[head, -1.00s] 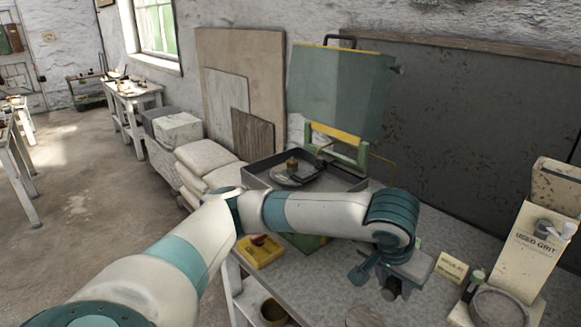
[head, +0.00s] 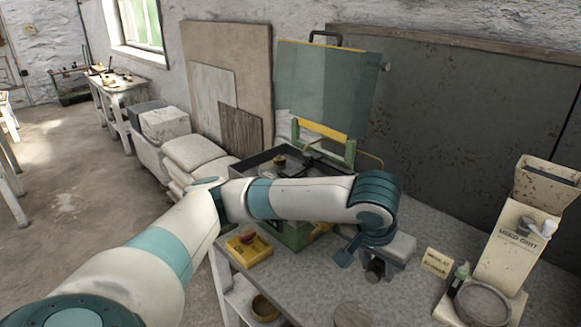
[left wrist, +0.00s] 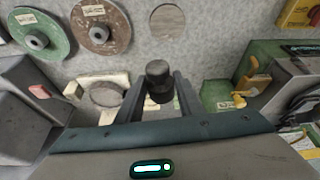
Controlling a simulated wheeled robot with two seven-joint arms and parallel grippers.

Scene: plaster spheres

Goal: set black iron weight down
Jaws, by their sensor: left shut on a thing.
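The black iron weight (left wrist: 158,76) is a small dark knobbed cylinder, seen from above in the left wrist view. My left gripper (left wrist: 157,92) is shut on it, with one finger on each side. In the head view my left gripper (head: 372,264) is over the grey worktop (head: 300,285), left of a small cream card (head: 437,262). The weight is mostly hidden there by the gripper and wrist. I cannot tell whether its underside touches the worktop. My right gripper is not in view.
A cream grit bin (head: 510,240) and a round dish (head: 480,302) stand at right. A yellow tray (head: 248,250) is at left, near the green machine (head: 290,236). Green (left wrist: 42,38) and brown (left wrist: 100,22) discs lie on the worktop.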

